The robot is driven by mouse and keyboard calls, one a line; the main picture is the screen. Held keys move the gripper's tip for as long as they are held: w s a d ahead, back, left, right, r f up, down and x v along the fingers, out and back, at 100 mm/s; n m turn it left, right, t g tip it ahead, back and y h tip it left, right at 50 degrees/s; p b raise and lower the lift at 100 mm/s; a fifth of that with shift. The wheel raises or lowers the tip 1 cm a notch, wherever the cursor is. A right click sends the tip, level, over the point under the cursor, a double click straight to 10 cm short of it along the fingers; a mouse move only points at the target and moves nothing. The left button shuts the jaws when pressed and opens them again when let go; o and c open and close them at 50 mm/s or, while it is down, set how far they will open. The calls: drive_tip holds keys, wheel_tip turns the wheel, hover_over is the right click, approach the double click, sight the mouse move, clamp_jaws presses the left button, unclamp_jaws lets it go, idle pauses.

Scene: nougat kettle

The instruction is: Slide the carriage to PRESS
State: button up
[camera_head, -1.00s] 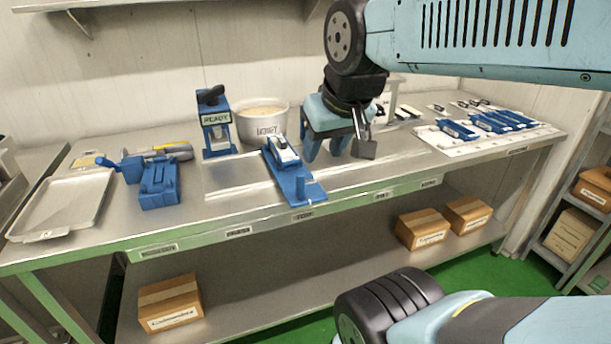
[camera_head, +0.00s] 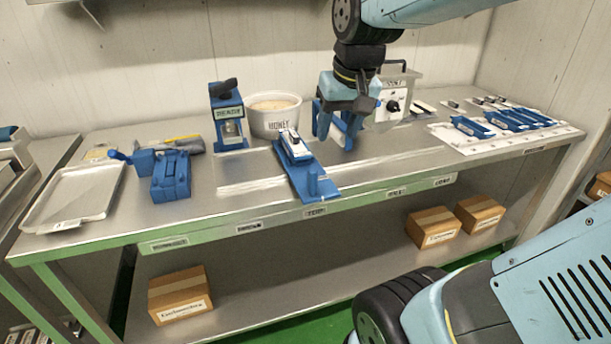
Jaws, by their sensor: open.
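A blue plate with a white-topped block on it (camera_head: 318,187), which looks like the carriage, lies across pale metal strips on the bench. A short blue post stands near its front end. My gripper (camera_head: 337,133) is open, with its fingers pointing down, to the right of the plate's back half. It appears apart from the plate, and I see nothing held in it. The small labels along the bench's front edge (camera_head: 315,211) are too blurred for me to read PRESS with certainty.
A blue stand marked READY (camera_head: 228,117) and a white HONEY kettle (camera_head: 275,117) stand behind the plate. A control box (camera_head: 394,98) stands behind my gripper. Blue tools lie on a white board (camera_head: 480,143) at right. A blue device (camera_head: 171,176) and tray (camera_head: 73,196) are at left.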

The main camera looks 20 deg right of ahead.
sight(313, 169)
drive_tip(key=w+f+m+g, duration=0.1)
drive_tip(key=w+f+g, duration=0.15)
drive_tip(key=w, duration=0.35)
drive_tip(key=w+f+g, duration=0.1)
drive_tip(key=w+f, duration=0.3)
drive_tip(key=w, duration=0.2)
drive_tip(key=f, duration=1.3)
drive_tip(key=shift+w+a+f, duration=0.15)
drive_tip(key=shift+w+f, duration=0.05)
drive_tip(key=shift+f, duration=0.2)
drive_tip(key=shift+c, duration=0.3)
clamp_jaws()
